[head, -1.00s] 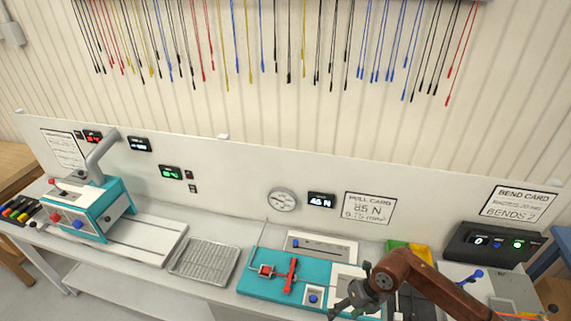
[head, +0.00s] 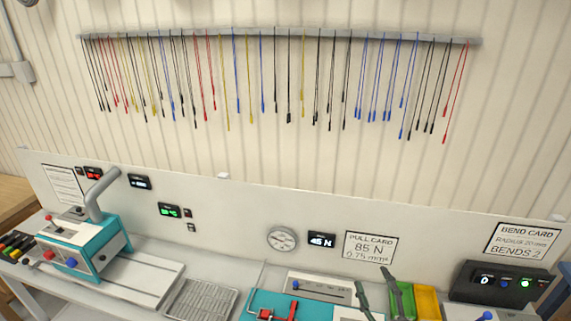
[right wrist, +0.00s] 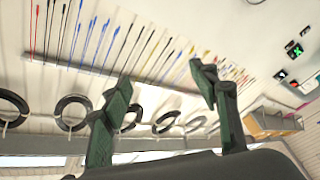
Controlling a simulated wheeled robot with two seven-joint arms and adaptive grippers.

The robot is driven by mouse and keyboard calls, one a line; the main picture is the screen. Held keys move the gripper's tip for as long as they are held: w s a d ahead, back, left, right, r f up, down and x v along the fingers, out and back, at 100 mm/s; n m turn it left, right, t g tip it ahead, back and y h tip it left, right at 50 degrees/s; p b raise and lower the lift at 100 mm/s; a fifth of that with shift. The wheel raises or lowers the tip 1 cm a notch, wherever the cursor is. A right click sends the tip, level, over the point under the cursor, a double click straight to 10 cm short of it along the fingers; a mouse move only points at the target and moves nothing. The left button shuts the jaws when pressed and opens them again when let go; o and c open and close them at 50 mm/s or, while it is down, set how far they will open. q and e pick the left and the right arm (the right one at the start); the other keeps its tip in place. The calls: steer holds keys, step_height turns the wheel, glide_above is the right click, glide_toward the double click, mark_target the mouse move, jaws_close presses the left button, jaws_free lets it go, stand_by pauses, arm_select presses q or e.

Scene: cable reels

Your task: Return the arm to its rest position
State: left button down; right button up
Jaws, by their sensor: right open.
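My right gripper (head: 375,288) shows at the bottom of the head view. Its two dark green fingers point upward, apart and empty, in front of the bench's instrument area. The rest of my right arm is below the picture edge. In the right wrist view the two fingers (right wrist: 160,78) stand wide apart with nothing between them. My left gripper and arm are not in view.
A teal pull fixture (head: 258,305) and green and yellow bins (head: 427,301) are close to the right gripper. A teal machine (head: 84,246) stands at the left. Coloured cables hang from a wall rail (head: 270,33). Several black rings (right wrist: 75,112) show in the wrist view.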

steer(key=s+d+f+m+g+h, duration=0.35)
steer(key=d+f, duration=0.25)
steer(key=f, duration=0.4)
steer(key=s+d+f+m+g+h, duration=0.3)
steer(key=s+d+f+m+g, duration=0.15)
steer(key=d+f, duration=0.35)
steer(key=s+a+f+m+g+y, duration=0.15)
steer(key=s+f+g, duration=0.25)
steer(key=s+f, duration=0.5)
steer(key=s+a+f+m+g+y, duration=0.15)
steer(key=s+f+g, duration=0.35)
steer(key=s, duration=0.6)
steer(key=s+a+f+b, duration=0.1)
steer(key=s+f+b, duration=0.15)
steer(key=f, duration=1.75)
steer(key=s+f+b, duration=0.1)
steer(key=f+b, duration=0.3)
steer(key=f, duration=1.6)
steer(key=s+f+n+g+b, duration=0.1)
steer(key=s+f+b, duration=0.4)
steer(key=s+f, duration=1.3)
step_height(320, 180, down, 3)
steer(key=shift+s+r+g, duration=0.1)
steer(key=shift+s+g, duration=0.05)
steer(key=shift+g, duration=0.15)
